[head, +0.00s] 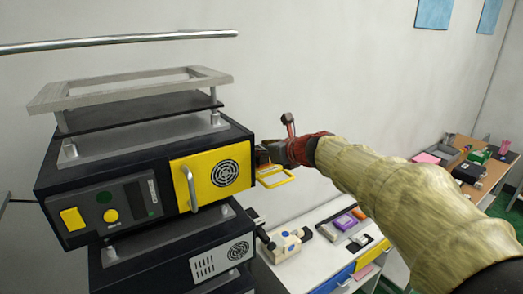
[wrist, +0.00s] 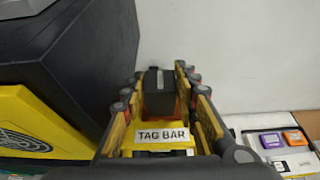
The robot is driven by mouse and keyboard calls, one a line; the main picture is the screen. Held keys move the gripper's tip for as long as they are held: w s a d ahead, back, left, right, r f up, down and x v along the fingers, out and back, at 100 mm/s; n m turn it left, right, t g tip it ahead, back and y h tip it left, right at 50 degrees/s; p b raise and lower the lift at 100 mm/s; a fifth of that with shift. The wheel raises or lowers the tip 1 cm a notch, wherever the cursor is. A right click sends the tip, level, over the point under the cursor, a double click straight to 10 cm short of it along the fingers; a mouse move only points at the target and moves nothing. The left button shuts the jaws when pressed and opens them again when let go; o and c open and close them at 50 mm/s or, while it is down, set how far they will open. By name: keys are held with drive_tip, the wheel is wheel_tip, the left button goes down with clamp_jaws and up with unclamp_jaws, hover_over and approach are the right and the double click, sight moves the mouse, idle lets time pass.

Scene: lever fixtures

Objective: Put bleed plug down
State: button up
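My gripper (head: 264,156) is beside the right side of the black machine with the yellow panel. In the wrist view its two yellow-and-black fingers (wrist: 160,85) stand apart. A dark block (wrist: 160,98) with a pale strip on top lies between the fingertips. A yellow part with a white "TAG BAR" label (wrist: 162,135) shows nearer the camera between the fingers. I cannot tell whether the fingers press on the block or whether either part is the bleed plug. In the head view a yellow frame (head: 277,179) shows just below the gripper.
The black machine (head: 140,190) stands close on the left, with a yellow panel (head: 212,171) and a handle. A white bench (head: 312,258) below right holds a cream fixture (head: 287,244) and small boxes. A wooden table (head: 470,160) stands farther right.

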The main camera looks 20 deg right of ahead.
drive_tip(key=o, duration=0.3)
drive_tip(key=shift+o, duration=0.2)
